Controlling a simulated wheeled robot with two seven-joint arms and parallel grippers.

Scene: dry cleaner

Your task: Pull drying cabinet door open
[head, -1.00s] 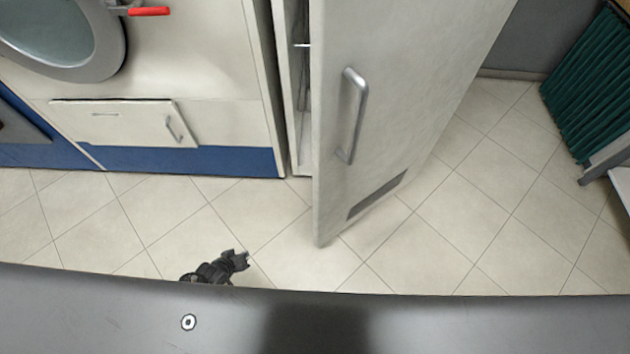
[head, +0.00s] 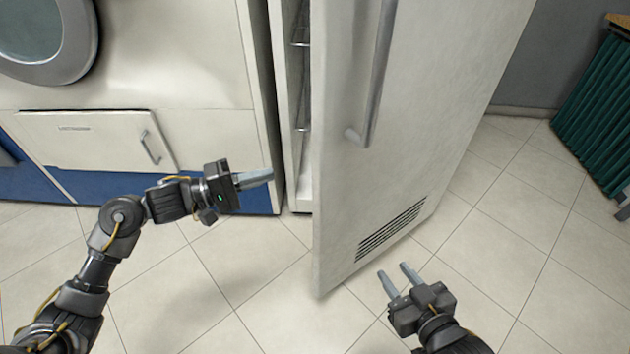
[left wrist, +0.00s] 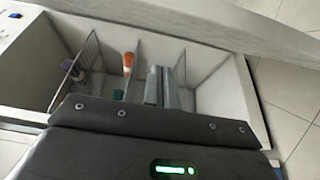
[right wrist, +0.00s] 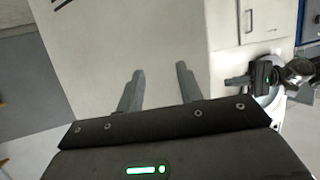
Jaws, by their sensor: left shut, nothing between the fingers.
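The drying cabinet door (head: 400,130) is a pale panel with a vent near its bottom, standing ajar. Its long metal bar handle (head: 376,85) is on the outer face. The cabinet interior (head: 302,150) shows through the gap on the door's left. My left gripper (head: 272,175) is shut and empty, at the gap left of the door's free edge. In the left wrist view its fingers (left wrist: 168,85) point into the cabinet, with the door (left wrist: 240,32) across the top. My right gripper (head: 392,269) is open and empty, low in front of the door, below the handle.
A machine with a round door (head: 45,40) and a lower flap (head: 95,140) stands left of the cabinet. Shelves and small items, one orange (left wrist: 128,62), show inside the cabinet. A green pleated cloth (head: 598,125) hangs at the right. The tiled floor (head: 500,215) is clear.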

